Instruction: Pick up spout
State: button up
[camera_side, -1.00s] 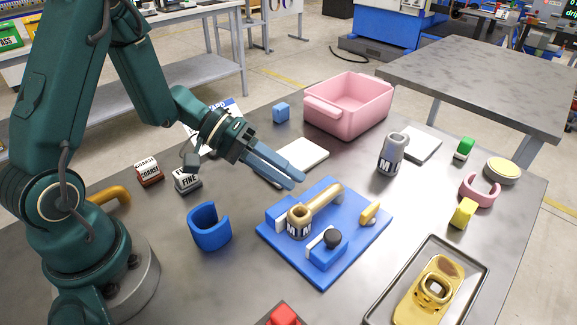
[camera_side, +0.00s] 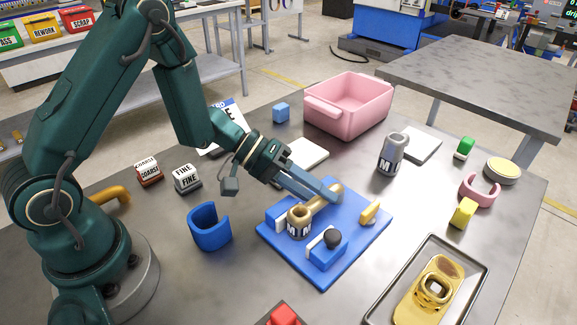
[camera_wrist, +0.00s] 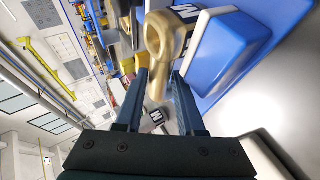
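The tan spout (camera_side: 298,216) lies in the blue fixture (camera_side: 345,252). It has a ring-shaped body with an M label and a long tube slanting up to the right. My gripper (camera_side: 330,194) is over the tube, with its fingers partly hiding it. In the wrist view the spout (camera_wrist: 165,35) shows ahead, its tube reaching back between the two fingertips of my gripper (camera_wrist: 160,82). The fingers are apart, with gaps beside the tube. Whether either finger touches it I cannot tell.
A blue C-shaped piece (camera_side: 209,232) stands left. A grey M-labelled part (camera_side: 391,160) and a pink bin (camera_side: 348,108) stand behind. A tray (camera_side: 392,287) with a yellow part is front right.

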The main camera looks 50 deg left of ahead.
grip_shut()
jog(key=shift+r, duration=0.1)
dwell(1.2)
